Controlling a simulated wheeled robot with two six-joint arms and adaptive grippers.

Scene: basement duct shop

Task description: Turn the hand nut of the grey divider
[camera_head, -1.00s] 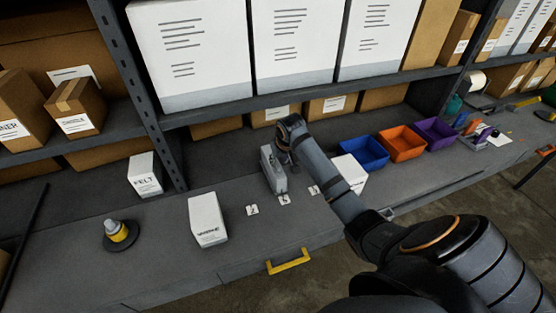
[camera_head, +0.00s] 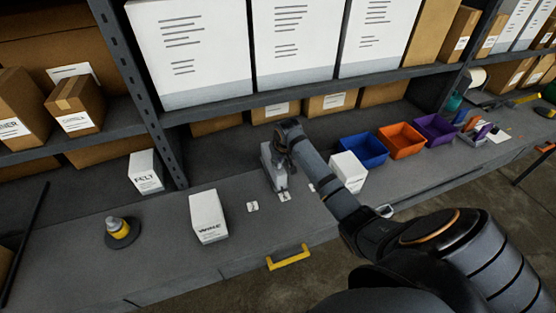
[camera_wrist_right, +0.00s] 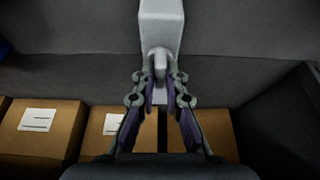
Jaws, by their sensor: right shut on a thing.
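The grey divider (camera_head: 272,171) stands on the bench behind a small white label, partly covered by my right gripper and wrist. In the right wrist view the divider's pale grey body (camera_wrist_right: 162,24) comes down from the top. The small pale hand nut (camera_wrist_right: 159,66) is at its end, between my fingertips. My right gripper (camera_wrist_right: 159,80) is shut on the hand nut, one finger on each side; it also shows in the head view (camera_head: 282,154), at the divider's top. The nut is hidden in the head view. My left gripper is out of view.
A white box (camera_head: 208,217) stands left of the divider, another (camera_head: 348,172) to its right behind my arm. Blue (camera_head: 363,151), orange (camera_head: 401,141) and purple (camera_head: 435,130) bins are farther right. A shelf edge (camera_head: 300,97) runs above.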

